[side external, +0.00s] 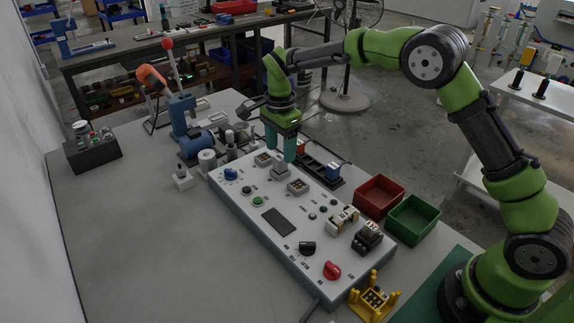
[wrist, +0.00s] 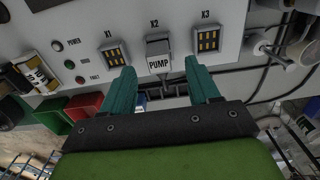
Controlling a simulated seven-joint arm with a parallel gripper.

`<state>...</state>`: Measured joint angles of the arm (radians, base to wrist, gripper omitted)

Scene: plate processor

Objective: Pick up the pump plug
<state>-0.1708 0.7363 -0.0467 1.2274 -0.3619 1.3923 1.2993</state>
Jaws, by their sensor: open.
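The pump plug (wrist: 159,62) is a grey block with a white label reading PUMP. It sits in the X2 socket of the grey control panel (wrist: 80,22), between the empty X1 socket (wrist: 115,53) and X3 socket (wrist: 208,39). In the side view the plug (side external: 281,169) stands up from the panel (side external: 237,202) near its far end. My gripper (side external: 280,152) is open with its teal fingers pointing down close to the plug. In the wrist view my gripper (wrist: 160,68) has one fingertip on each side of the plug, with visible gaps. The exact fingertip height is unclear.
A red bin (side external: 379,196) and a green bin (side external: 412,220) stand right of the panel. A blue motor pump (side external: 196,143) and fittings stand beyond its far end. A yellow fixture (side external: 374,300) is near the front. The table left of the panel is mostly clear.

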